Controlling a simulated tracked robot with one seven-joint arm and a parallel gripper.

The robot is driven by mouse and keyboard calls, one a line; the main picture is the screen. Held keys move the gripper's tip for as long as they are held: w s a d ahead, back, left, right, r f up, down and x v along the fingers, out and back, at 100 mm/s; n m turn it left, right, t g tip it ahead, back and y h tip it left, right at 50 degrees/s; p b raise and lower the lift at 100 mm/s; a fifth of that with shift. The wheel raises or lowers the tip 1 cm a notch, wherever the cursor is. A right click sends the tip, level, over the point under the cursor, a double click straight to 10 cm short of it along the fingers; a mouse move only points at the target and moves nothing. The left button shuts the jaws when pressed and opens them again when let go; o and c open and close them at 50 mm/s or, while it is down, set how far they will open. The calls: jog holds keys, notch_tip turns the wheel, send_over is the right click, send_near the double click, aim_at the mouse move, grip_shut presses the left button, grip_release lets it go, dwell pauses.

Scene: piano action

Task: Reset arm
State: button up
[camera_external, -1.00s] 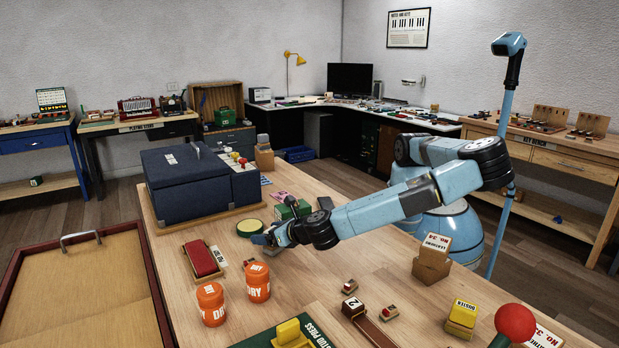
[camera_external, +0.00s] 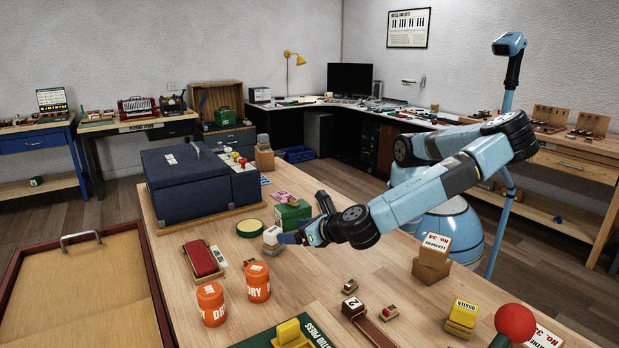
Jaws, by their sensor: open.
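My light-blue arm reaches leftward over the wooden workbench (camera_external: 330,275). My gripper (camera_external: 287,239) is at its left end, low over the bench. The fingers are small and partly hidden at this angle, but the jaws are open. A small block with a pale top (camera_external: 272,237) stands just left of the fingertips. I cannot tell whether they touch it. A green box (camera_external: 291,215) is just behind my gripper, and a round green-rimmed pad (camera_external: 250,228) is to the left.
A blue case (camera_external: 185,185) stands at the back left. A red block (camera_external: 202,259) and orange jars (camera_external: 211,303) are at front left. Small blocks (camera_external: 349,286), a yellow stack (camera_external: 462,315), a red knob (camera_external: 515,322) and brown boxes (camera_external: 432,262) are to the right.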

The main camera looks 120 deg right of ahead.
jog(key=shift+s+a+r, duration=0.15)
jog(key=shift+a+r, duration=0.05)
jog(key=shift+a, duration=0.15)
jog(key=s+d+r+m+g+y, duration=0.45)
jog(key=s+d+m+y, duration=0.25)
jog(key=s+d+m, duration=0.3)
jog(key=s+d+r+m+t+y, duration=0.2)
jog(key=s+r+m, duration=0.4)
jog(key=s+r, duration=0.5)
jog(key=s+d+r+m+t+y, duration=0.1)
jog(key=s+r+m+t+y, duration=0.2)
jog(key=s+r+m, duration=0.3)
jog(key=s+r, duration=0.5)
jog(key=s, duration=0.7)
jog(key=shift+d+r, duration=0.25)
jog(key=shift+d, duration=0.15)
